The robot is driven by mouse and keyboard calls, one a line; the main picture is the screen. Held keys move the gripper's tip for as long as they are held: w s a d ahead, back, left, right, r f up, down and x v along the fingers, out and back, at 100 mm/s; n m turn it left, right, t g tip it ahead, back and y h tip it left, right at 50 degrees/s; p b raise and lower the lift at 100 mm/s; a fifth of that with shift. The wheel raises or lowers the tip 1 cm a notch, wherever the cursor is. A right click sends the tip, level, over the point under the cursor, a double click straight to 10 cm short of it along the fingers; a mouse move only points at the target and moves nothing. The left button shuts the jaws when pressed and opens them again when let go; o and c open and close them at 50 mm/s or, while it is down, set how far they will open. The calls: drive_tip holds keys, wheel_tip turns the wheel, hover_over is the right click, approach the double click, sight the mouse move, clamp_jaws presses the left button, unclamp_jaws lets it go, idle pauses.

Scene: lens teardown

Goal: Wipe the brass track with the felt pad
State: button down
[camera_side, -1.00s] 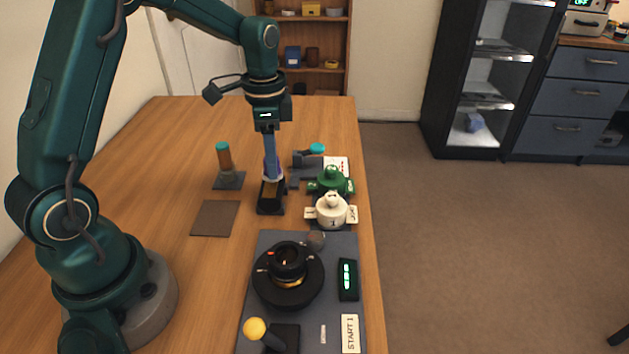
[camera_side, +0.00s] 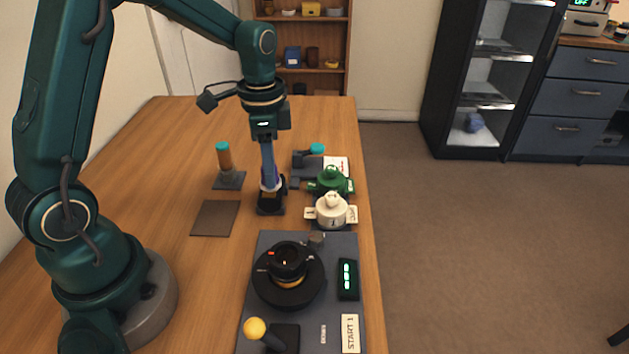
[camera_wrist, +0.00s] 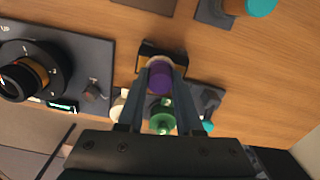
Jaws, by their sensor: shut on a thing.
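My gripper (camera_side: 269,182) is shut on a purple cylinder (camera_wrist: 160,77), which I take to be the felt pad's handle. It is upright at a small black stand (camera_side: 270,209) with tan-gold surfaces; its lower end is hidden, so I cannot tell whether it touches the stand. A black lens (camera_side: 288,258) sits on the dark grey work plate (camera_side: 258,322), well in front of my gripper. A gold band, apparently the brass track (camera_side: 289,283), shows low on the lens; the lens is at the left in the wrist view (camera_wrist: 24,75).
White (camera_side: 332,212) and green (camera_side: 331,180) pots stand close right of my gripper. A teal-capped tool (camera_side: 224,157) stands behind left. A brown mat (camera_side: 214,218) lies to the left. A yellow-knobbed lever (camera_side: 255,328) and green display (camera_side: 347,279) flank the lens.

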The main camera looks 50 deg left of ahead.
drive_tip(key=shift+w+a, duration=1.35)
drive_tip(key=shift+a, duration=0.1)
wheel_tip(320, 180, up, 8)
